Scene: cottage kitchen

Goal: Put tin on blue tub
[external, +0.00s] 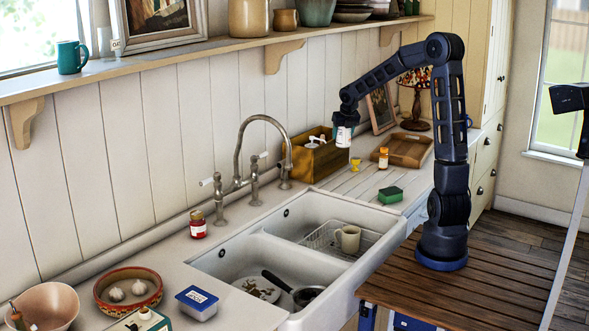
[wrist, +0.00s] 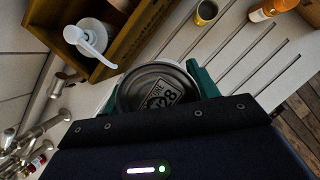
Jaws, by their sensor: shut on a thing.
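My gripper (external: 344,123) is shut on a tin (external: 343,136) and holds it up above the counter, near the wooden box. In the wrist view the tin's round grey end (wrist: 152,92) with a dark printed label sits between the two green fingers of my gripper (wrist: 157,82). The tub is not in the wrist view.
The double sink (external: 290,250) with a mug (external: 348,238) and a pan lies between tin and tub. A tall tap (external: 262,150) rises behind it. The wooden box (external: 311,158) is close by.

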